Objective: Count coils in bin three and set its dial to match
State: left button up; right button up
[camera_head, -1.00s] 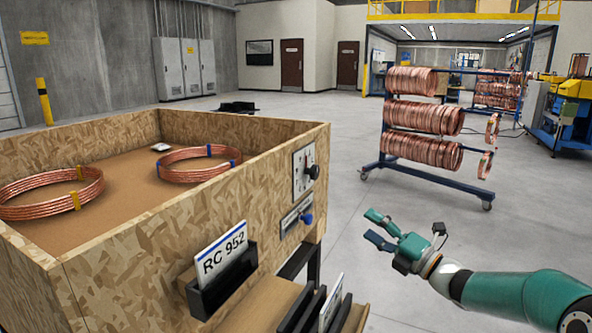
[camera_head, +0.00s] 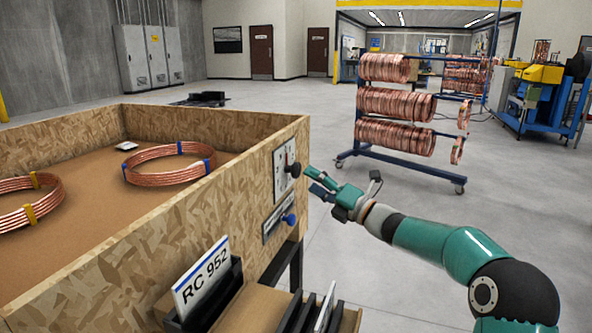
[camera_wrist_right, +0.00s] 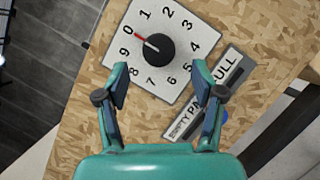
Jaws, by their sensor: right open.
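A wooden chipboard bin (camera_head: 120,245) at left holds two visible copper coils, one with blue ties (camera_head: 168,178) and one with yellow ties (camera_head: 30,218), partly cut off at the left edge. A white dial plate (camera_head: 280,172) with a black knob (camera_wrist_right: 158,49) is on the bin's right wall. In the right wrist view its red pointer points at 0. My right gripper (camera_head: 313,181) is open and empty in front of the dial; its fingertips (camera_wrist_right: 160,78) straddle the space just below the knob in the wrist view. No bin number is legible. My left gripper is not seen.
A slider plate with a blue knob (camera_head: 289,219) sits below the dial. A blue rack (camera_head: 400,172) of copper coils stands behind on open grey floor.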

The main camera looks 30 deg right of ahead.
aim_at(298, 172)
jog(key=x, duration=0.6)
jog(key=shift+w+p, duration=0.1)
jog(key=shift+p, duration=0.3)
jog(key=c, duration=1.2)
jog(key=shift+o, duration=0.2)
jog(key=shift+r+m+h+p, duration=0.15)
jog(key=shift+m+h+p, duration=0.35)
jog(key=shift+m+p, duration=0.55)
jog(key=m+g+p, duration=0.1)
jog(key=m+p, duration=0.2)
jog(key=p, duration=0.4)
jog(key=m+g+p, duration=0.2)
jog(key=m+p, duration=0.2)
jog(key=p, duration=0.4)
jog(key=m+g+h+p, duration=0.1)
jog(key=m+p, duration=0.2)
jog(key=p, duration=0.5)
jog(key=shift+m+g, duration=0.25)
jog(key=shift+g, duration=0.05)
jog(key=shift+m+p, duration=0.3)
jog(key=shift+p, duration=0.5)
jog(key=shift+f, duration=0.25)
